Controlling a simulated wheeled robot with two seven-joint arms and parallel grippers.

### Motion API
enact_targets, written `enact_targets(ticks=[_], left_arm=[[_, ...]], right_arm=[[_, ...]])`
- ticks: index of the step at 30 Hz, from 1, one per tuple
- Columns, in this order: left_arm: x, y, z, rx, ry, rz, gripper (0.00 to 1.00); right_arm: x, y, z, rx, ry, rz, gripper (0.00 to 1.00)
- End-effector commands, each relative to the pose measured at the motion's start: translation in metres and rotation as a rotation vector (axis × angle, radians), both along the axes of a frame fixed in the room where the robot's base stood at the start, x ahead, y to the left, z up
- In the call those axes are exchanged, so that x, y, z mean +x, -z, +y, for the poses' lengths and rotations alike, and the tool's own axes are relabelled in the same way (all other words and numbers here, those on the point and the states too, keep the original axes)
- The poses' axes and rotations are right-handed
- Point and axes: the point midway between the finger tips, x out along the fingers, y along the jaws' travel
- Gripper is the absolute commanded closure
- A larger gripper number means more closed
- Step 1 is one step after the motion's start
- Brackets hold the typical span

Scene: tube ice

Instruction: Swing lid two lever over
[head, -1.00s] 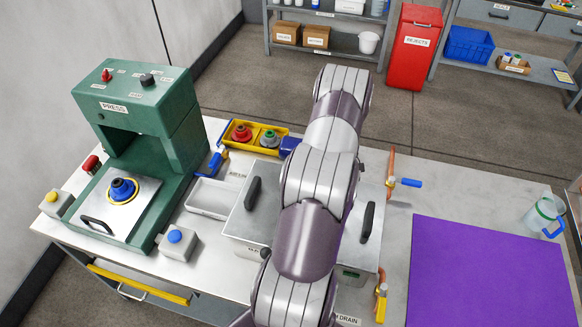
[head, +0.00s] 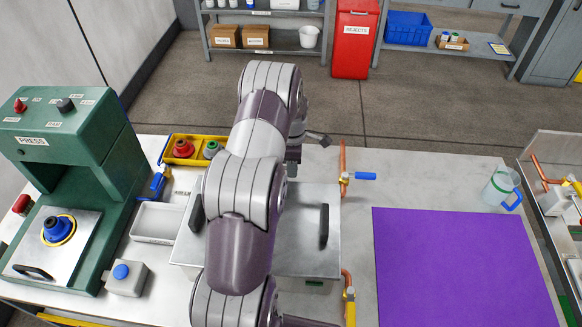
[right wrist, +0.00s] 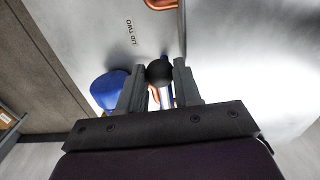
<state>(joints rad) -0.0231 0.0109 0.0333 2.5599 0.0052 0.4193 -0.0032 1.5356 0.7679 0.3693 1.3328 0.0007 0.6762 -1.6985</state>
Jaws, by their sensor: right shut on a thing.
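My right gripper (head: 314,138) is beyond my arm, at the back edge of the steel lidded unit. In the right wrist view its fingers (right wrist: 160,82) are closed around a round black knob (right wrist: 160,71) on a bright metal rod, the lever. The plate marked LID TWO (right wrist: 131,32) lies just beyond the fingers. In the head view the steel unit (head: 292,266) shows a black handle (head: 197,214) on the left and another black handle (head: 324,225) on the right. My arm hides the unit's middle and the lever. My left gripper is out of view.
A copper pipe with a blue-handled valve (head: 365,176) stands right of the unit, and a yellow-handled valve (head: 350,294) is nearer. A green press (head: 75,140), white tray (head: 158,223) and yellow bin (head: 168,152) stand left. A purple mat (head: 455,260) and a jug (head: 498,188) are right.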

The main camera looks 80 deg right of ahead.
Motion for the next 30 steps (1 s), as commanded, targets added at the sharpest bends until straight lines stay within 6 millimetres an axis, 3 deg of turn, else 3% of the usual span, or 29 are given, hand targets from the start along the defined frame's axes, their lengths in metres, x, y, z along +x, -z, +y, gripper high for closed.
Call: enact_targets(ticks=[18, 19, 21, 30], left_arm=[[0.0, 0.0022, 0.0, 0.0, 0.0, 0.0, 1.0], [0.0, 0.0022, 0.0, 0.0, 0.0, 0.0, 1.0], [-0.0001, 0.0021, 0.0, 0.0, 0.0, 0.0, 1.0], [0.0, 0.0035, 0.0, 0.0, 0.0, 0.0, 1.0]], right_arm=[[0.0012, -0.0052, -0.0098, -0.022, -0.047, 0.0, 1.0], [0.0012, -0.0053, -0.01, -0.023, -0.046, 0.0, 0.64], [0.0012, -0.0054, -0.0099, -0.022, -0.046, 0.0, 0.41], [0.001, -0.004, -0.0065, -0.012, -0.045, 0.0, 0.41]])
